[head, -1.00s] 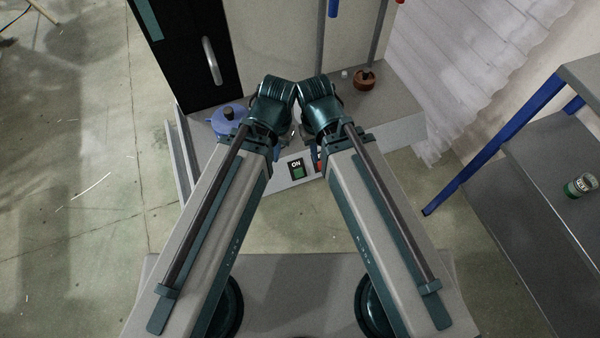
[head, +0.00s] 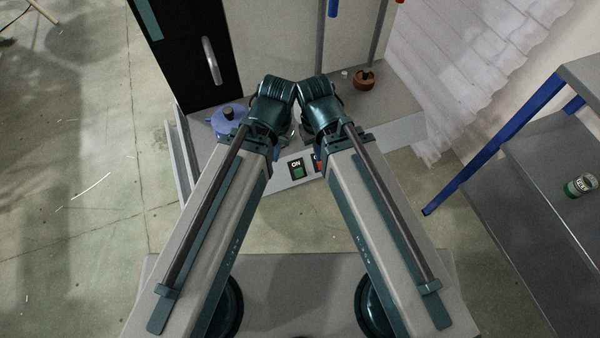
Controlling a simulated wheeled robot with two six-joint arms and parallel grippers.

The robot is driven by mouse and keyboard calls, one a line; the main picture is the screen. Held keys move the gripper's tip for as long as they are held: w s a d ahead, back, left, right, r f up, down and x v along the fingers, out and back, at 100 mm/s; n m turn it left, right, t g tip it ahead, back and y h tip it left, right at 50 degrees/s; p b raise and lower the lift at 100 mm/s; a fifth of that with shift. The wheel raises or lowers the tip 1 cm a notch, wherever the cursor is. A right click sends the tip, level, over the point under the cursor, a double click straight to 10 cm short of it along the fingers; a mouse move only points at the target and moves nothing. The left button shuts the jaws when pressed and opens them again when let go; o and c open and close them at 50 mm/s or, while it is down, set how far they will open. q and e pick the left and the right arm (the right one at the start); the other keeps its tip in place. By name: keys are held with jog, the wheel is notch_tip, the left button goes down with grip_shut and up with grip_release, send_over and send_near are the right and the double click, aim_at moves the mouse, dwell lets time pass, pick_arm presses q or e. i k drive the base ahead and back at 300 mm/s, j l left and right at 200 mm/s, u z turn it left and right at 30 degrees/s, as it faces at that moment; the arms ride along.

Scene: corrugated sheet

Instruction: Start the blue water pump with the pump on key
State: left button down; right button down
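The green ON key (head: 297,169) is on the front face of the grey bench, in the gap between my two arms. The blue pump (head: 229,119) sits on the bench top at the left, partly covered by my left arm. Both my arms reach forward and their wrists meet near the middle of the head view. My left and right grippers are hidden behind the wrists, so their fingers do not show.
A grey bench (head: 402,100) carries a brown round item (head: 364,80) at the right. A black cabinet door (head: 185,60) with a metal handle stands at the back left. A blue-legged shelf (head: 535,165) with a green can (head: 580,186) stands at the right. Open floor lies left.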

aim_at(299, 171)
jog(key=k+u, duration=0.4)
jog(key=k+j+u, duration=0.1)
jog(key=k+u, duration=0.25)
jog(key=k, duration=0.15)
jog(key=k+j+u, duration=0.25)
jog(key=k+u, duration=0.15)
jog(key=k+j, duration=0.05)
